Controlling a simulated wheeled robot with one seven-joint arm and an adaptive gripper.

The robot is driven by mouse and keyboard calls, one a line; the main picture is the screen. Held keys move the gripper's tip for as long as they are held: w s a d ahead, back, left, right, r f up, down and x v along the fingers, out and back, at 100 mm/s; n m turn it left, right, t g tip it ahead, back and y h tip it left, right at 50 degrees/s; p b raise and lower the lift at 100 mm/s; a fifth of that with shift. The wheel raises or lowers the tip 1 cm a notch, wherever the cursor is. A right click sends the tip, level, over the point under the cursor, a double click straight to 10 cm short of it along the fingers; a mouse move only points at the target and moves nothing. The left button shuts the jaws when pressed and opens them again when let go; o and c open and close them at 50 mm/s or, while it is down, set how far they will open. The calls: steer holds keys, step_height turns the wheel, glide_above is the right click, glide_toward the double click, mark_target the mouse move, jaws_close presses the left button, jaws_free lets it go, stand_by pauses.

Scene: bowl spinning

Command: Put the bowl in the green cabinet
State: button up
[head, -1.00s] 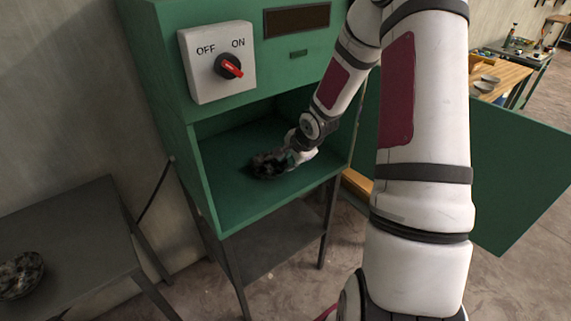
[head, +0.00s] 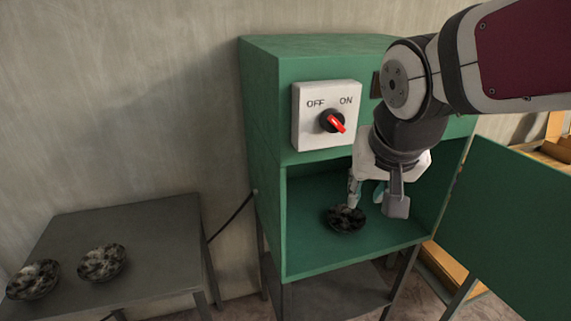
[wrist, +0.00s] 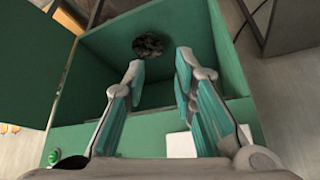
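The green cabinet (head: 263,130) stands in the middle of the head view with its door (head: 510,215) swung open to the right. A dark mottled bowl (head: 346,218) rests on the cabinet floor inside; it also shows in the wrist view (wrist: 148,45). My gripper (head: 368,196) is at the cabinet's opening, in front of and above this bowl. In the wrist view its two teal-padded fingers (wrist: 160,70) are apart with nothing between them, and the bowl lies beyond the tips. Two similar dark bowls (head: 102,262) (head: 33,280) sit on the grey table at the left.
The grey table (head: 150,235) stands left of the cabinet with a gap between them. A white switch box (head: 312,130) with a red knob sits on the cabinet front above the opening. The cabinet floor around the bowl is clear.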

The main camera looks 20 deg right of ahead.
steer(key=s+a+r+n+y, duration=0.1)
steer(key=s+a+n, duration=0.3)
steer(key=s, duration=0.4)
steer(key=shift+s+a+r+y, duration=0.3)
steer(key=shift+a+r+y, duration=0.1)
steer(key=shift+a+r, duration=0.1)
